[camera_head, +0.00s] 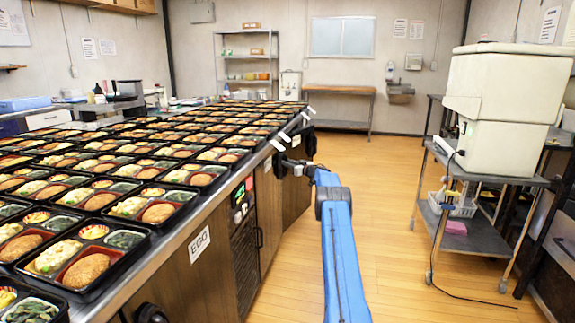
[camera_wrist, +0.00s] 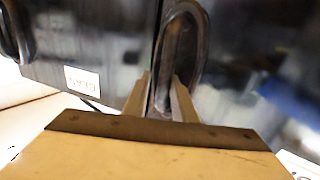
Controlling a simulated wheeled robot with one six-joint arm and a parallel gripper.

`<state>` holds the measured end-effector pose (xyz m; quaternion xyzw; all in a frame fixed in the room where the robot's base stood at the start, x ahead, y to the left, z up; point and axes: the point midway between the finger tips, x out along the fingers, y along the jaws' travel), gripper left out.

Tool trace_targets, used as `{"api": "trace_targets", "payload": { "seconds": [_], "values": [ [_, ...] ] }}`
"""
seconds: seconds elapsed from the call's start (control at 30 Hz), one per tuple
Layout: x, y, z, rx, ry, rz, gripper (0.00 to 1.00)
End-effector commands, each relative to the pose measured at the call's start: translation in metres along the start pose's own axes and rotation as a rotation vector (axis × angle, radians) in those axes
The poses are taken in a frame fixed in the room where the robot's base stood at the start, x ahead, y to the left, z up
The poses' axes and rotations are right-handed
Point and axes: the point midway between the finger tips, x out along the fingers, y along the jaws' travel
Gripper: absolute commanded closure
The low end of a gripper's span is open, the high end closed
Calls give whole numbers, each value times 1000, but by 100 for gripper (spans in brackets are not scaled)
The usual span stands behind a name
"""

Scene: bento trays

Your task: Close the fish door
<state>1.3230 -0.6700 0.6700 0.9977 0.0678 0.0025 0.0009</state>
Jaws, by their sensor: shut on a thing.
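My gripper (camera_wrist: 164,88) is shut on a dark looped door handle (camera_wrist: 181,40) in the wrist view, with one tan finger on each side of it. The handle stands on a dark, glossy door front (camera_wrist: 240,60). In the head view my blue arm reaches forward to my gripper (camera_head: 284,163), beside the front of the long counter. The handle and door face there are mostly hidden by the arm's end. I cannot read which door is the fish door, nor tell how far this door stands open.
The counter (camera_head: 180,250) carries rows of filled bento trays (camera_head: 105,290). An EGG label (camera_head: 200,243) marks a nearer door. A white label (camera_wrist: 83,82) shows left of the handle. A metal cart (camera_head: 480,235) with a white machine (camera_head: 505,95) stands right. The wooden floor between is clear.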

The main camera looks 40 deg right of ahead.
Motion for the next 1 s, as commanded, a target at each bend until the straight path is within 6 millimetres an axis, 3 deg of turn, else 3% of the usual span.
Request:
{"api": "trace_targets", "payload": {
  "seconds": [0.03, 0.13, 0.17, 0.2, 1.0],
  "values": [
    [-6, 12, -1, 1, 0, 21, 100],
    [-6, 12, 0, 1, -1, 21, 100],
    [-6, 12, 0, 1, -1, 22, 69],
    [-6, 11, 0, 1, -2, 21, 66],
    [-3, 5, 3, 1, -5, 11, 66]
  ]
}}
